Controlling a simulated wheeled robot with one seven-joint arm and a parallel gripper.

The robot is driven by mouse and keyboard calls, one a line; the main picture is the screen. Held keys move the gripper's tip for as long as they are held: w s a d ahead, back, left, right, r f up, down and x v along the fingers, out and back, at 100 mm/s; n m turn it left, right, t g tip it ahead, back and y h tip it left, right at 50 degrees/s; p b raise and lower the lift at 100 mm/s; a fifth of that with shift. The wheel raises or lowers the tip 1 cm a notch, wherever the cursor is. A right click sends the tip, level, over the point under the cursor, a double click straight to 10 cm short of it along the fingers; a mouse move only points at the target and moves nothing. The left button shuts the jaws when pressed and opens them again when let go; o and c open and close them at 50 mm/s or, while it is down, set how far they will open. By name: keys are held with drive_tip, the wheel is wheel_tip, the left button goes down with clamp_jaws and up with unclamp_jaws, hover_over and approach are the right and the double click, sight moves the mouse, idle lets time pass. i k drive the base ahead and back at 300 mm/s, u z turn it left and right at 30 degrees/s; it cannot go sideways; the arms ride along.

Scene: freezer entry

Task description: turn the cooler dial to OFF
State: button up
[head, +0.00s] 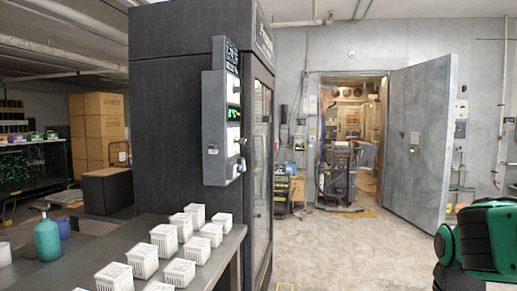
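A tall black cooler (180,130) with a glass door on its right face stands left of the middle. A grey control box (214,130) is fixed to its near side. The box carries a small green-lit display (234,114), white labels and small fittings on its narrow right-hand face. That face is seen at a steep angle. A small knob-like part (242,141) sticks out there, but I cannot tell whether it is the dial or where it points. The markings are too small to read. My gripper is not in view.
A metal table (225,252) in front of the cooler holds several white baskets (142,259) and a teal bottle (47,238). Concrete floor (340,245) is clear right of the cooler. A grey door (418,140) stands open at the back, with a cart (338,175) in the doorway.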

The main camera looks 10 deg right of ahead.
sight(241, 141)
drive_tip(key=z, duration=0.7)
drive_tip(key=i, duration=1.3)
drive_tip(key=z, duration=0.05)
